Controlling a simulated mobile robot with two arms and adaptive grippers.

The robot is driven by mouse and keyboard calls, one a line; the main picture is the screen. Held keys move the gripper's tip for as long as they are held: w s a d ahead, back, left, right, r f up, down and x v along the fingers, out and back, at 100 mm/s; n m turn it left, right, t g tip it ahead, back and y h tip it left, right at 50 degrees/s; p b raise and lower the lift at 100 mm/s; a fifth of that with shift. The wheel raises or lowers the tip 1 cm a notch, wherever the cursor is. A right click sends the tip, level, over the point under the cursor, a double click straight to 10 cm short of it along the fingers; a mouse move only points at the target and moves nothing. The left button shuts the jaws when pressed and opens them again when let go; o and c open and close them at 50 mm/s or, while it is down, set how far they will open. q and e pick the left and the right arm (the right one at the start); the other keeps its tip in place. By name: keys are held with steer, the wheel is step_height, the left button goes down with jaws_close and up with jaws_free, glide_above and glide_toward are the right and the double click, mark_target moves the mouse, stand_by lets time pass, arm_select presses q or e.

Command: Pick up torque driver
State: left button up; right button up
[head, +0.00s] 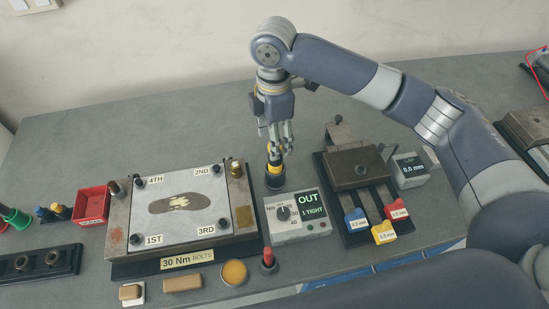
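A yellow and black tool, apparently the torque driver (274,168), stands upright in a dark round holder (275,182) behind the torque display box. My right gripper (278,147) points down at its top end, with the fingers around or just in front of it. The fingers hide part of the top. I cannot tell whether they touch it or are closed on it. My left gripper is not in view.
A fixture plate (222,183) with an insole and corner bolts lies left of the driver. The torque box (298,222) reading "OUT" stands in front. A dark gauge fixture (345,182) is at right. A red bin (92,205) stands left. The back of the table is clear.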

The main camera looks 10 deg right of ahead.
mark_target(275, 164)
steer(key=shift+s+f, duration=0.25)
steer(key=shift+f, duration=0.75)
steer(key=shift+w+d+f+p, duration=0.1)
steer(key=shift+w+f+p, duration=0.05)
steer(key=shift+f+p, duration=0.45)
step_height(275, 164, down, 4)
steer(key=shift+r+p, duration=0.15)
steer(key=shift+p, duration=0.4)
steer(key=shift+f, duration=0.45)
steer(key=c, duration=1.3)
